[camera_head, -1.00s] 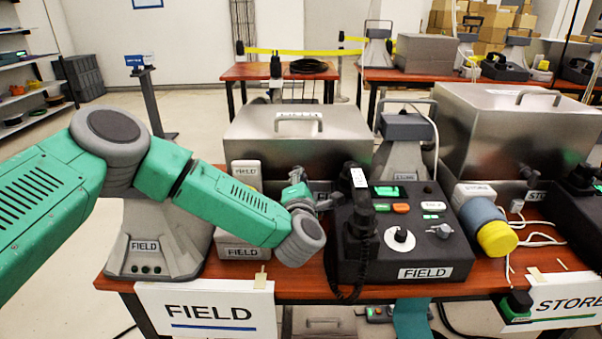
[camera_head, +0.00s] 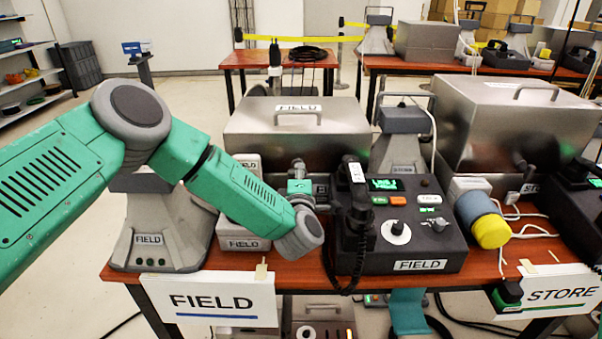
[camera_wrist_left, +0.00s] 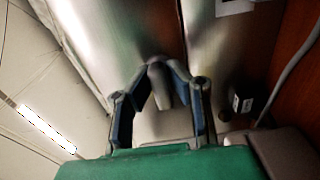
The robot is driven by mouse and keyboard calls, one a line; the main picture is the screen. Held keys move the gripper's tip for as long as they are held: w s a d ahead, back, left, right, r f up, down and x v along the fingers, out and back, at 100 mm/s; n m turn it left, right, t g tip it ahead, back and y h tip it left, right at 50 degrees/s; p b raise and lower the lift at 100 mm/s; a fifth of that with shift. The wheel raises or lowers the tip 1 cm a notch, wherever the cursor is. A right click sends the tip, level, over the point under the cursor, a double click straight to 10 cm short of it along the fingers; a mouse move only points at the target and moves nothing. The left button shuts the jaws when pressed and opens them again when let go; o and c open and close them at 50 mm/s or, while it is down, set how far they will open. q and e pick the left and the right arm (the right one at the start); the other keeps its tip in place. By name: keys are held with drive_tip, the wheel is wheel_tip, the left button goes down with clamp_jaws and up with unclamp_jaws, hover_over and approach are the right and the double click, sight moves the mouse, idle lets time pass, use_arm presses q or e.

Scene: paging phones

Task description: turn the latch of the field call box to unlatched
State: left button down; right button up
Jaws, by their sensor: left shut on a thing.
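The field call box, as I take it, is the silver metal box (camera_head: 245,128) with a handle and a FIELD label on its lid, at the back of the near table. My left gripper (camera_head: 297,165) is at its front face. In the left wrist view the gripper (camera_wrist_left: 160,82) is shut on a small grey lever (camera_wrist_left: 159,78), apparently the latch, standing out from the metal. The fingers and green wrist hide the latch's base, so its exact angle is unclear. My right gripper is not in view.
A black FIELD console (camera_head: 400,255) with a handset (camera_head: 356,220) and knobs stands close to the right of my left wrist. A grey FIELD stand (camera_head: 150,240) and a pale FIELD unit (camera_head: 243,243) are near my forearm. A second metal box (camera_head: 500,130) stands right.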

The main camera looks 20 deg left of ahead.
use_arm(q)
drive_tip(key=shift+s+f, duration=0.2)
drive_tip(key=shift+f, duration=0.25)
drive_tip(key=c, duration=1.5)
unclamp_jaws()
drive_tip(key=shift+c, duration=0.2)
drive_tip(key=shift+a+r, duration=0.1)
drive_tip(key=shift+r, duration=0.05)
drive_tip(key=shift+w+r, duration=0.1)
drive_tip(key=shift+r, duration=0.05)
wheel_tip(320, 180, up, 10)
drive_tip(key=shift+f, duration=0.15)
